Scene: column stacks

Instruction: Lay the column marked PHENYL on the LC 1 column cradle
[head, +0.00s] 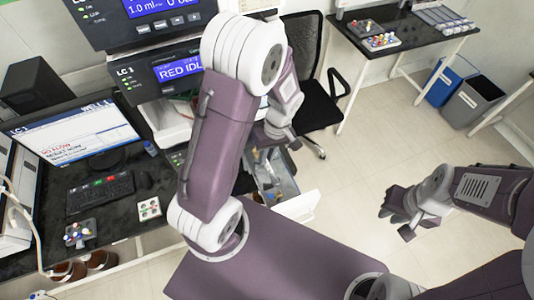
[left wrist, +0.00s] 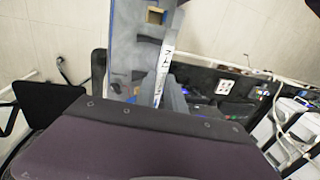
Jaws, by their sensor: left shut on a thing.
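A slim silver column (left wrist: 165,62) with a white label shows in the left wrist view; its lettering is too small and tilted to read. My left gripper (left wrist: 160,98) is shut on it. The LC 1 instrument (head: 165,75), with a blue display, stands at the upper left of the head view, partly behind my left arm. I cannot make out its column cradle. My right gripper (head: 398,215) is open and empty over the floor at the right.
An open drawer (head: 283,187) lies just beyond my left arm. The dark bench carries a monitor (head: 75,130), a keyboard (head: 100,192) and a small white tray (head: 149,208). A black chair (head: 308,85) stands behind. Bins (head: 470,102) stand at the right; the floor between is clear.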

